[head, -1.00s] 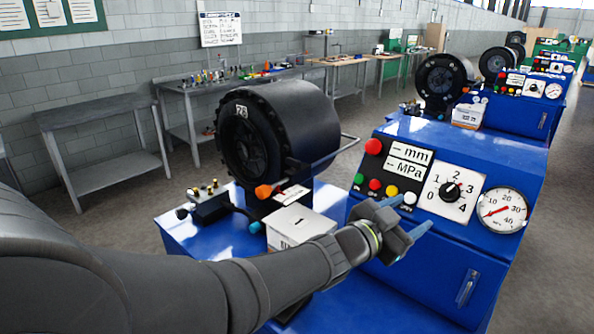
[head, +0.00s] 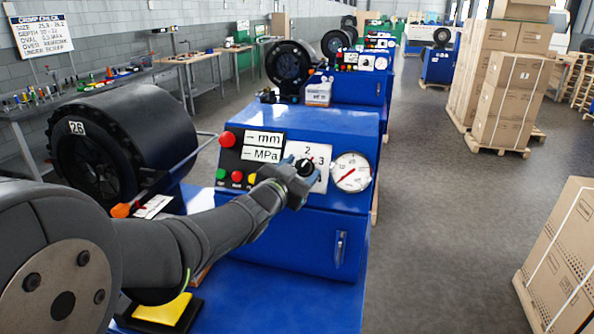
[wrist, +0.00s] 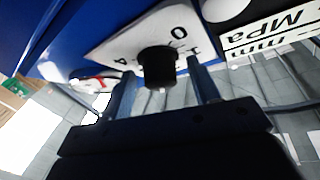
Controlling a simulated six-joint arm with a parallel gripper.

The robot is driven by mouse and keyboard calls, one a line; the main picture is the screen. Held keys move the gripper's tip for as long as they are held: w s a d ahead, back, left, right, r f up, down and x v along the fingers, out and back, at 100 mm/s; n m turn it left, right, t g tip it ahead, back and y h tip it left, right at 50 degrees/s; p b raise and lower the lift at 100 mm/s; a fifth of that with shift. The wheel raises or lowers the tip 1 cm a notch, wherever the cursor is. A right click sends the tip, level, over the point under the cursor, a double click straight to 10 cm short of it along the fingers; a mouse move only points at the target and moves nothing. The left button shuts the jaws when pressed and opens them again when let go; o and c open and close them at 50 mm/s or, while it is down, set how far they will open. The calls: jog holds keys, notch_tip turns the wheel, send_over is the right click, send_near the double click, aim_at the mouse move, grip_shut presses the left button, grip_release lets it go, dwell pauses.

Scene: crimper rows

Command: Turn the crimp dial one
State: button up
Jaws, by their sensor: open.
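The crimp dial is a black knob on a white plate with numbers, on the blue sloped panel. In the head view the knob (head: 306,166) shows just above my gripper (head: 291,181), which covers the plate's lower left part. In the wrist view the black knob (wrist: 157,66) stands between the two fingers of my gripper (wrist: 163,75), with a gap on each side. My gripper is open and holds nothing. The white dial plate (wrist: 125,42) shows a 0 and part of other numbers. I cannot tell exactly where the knob points.
A round gauge (head: 350,172) with a red needle sits right of the dial. A red button (head: 227,139) and the mm/MPa displays (head: 263,147) are on its left. The black crimper head (head: 125,140) stands at the left. Boxes (head: 512,95) stand across the open floor.

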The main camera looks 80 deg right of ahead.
jog(key=c, duration=1)
jog(key=shift+m, duration=0.3)
jog(key=shift+w+m+g+y, duration=0.15)
jog(key=shift+m+g+y, duration=0.6)
jog(key=shift+m, duration=0.65)
jog(key=shift+w+m+g+y, duration=0.1)
jog(key=shift+m+g+y, duration=0.35)
jog(key=shift+m, duration=0.55)
jog(key=shift+m+g+y, duration=0.3)
jog(key=shift+m+g, duration=0.1)
jog(key=shift+m, duration=0.6)
